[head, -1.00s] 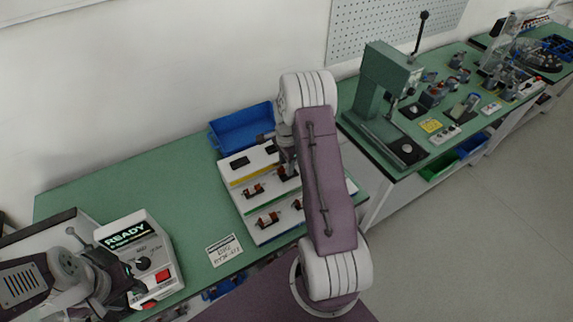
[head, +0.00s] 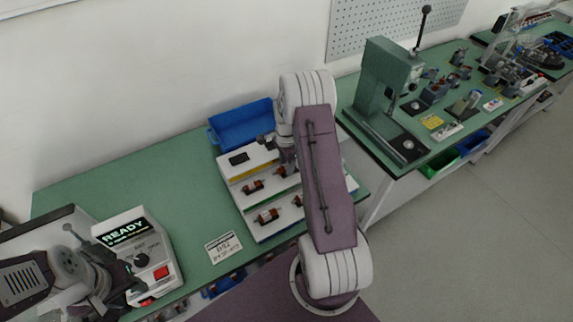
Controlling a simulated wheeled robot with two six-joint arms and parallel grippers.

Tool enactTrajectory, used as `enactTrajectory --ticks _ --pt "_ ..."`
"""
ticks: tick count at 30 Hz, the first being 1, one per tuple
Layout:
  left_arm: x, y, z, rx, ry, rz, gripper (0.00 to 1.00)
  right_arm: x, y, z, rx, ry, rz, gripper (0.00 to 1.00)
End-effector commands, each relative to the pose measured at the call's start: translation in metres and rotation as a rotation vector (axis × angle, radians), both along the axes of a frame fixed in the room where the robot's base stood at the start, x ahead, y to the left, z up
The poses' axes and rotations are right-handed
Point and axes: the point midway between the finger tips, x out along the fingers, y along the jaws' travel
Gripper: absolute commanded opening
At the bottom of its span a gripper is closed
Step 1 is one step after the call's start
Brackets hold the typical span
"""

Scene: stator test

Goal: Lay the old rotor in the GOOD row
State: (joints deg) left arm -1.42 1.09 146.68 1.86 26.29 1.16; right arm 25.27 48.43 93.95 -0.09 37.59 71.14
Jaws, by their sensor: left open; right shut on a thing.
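The rotor rack (head: 258,232) is a white stepped tray with coloured strips, on the green bench left of my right arm. Several small red-brown rotors with dark shafts lie on it, one at its left edge (head: 253,187) and one nearer the front (head: 268,216). My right gripper (head: 287,158) points down over the back right part of the rack. It is shut on a rotor that my wrist and arm mostly hide. I cannot read which row is GOOD. My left gripper (head: 132,283) is open beside the tester (head: 140,240), whose screen reads READY.
A blue bin (head: 240,124) stands behind the rack. A white label card (head: 223,248) lies on the bench left of the rack. A green press (head: 384,95) stands on the right bench.

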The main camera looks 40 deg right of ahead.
Motion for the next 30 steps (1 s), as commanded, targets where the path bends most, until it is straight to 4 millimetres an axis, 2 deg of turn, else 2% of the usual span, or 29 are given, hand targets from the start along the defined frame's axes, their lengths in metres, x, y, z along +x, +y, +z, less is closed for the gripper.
enactTrajectory --ticks 20,21,23,24,30 --pt "0.0001 0.0 -0.0005 0.0 0.0 0.0 0.43 0.0002 0.0001 -0.0034 0.0 -0.001 0.0 0.0" --pt "0.0001 0.0 -0.0005 0.0 0.0 0.0 0.43 0.0002 0.0001 -0.0034 0.0 -0.001 0.0 0.38" --pt "0.0001 0.0 -0.0005 0.0 0.0 0.0 0.43 0.0001 0.0001 -0.0034 0.0 -0.001 0.0 0.54" --pt "0.0001 0.0 -0.0005 0.0 0.0 0.0 0.43 0.0001 0.0001 -0.0035 0.0 -0.001 0.0 0.58" --pt "0.0 0.0 -0.0005 0.0 0.0 0.0 0.43 0.0001 0.0001 -0.0036 0.0 0.0 0.0 0.58"
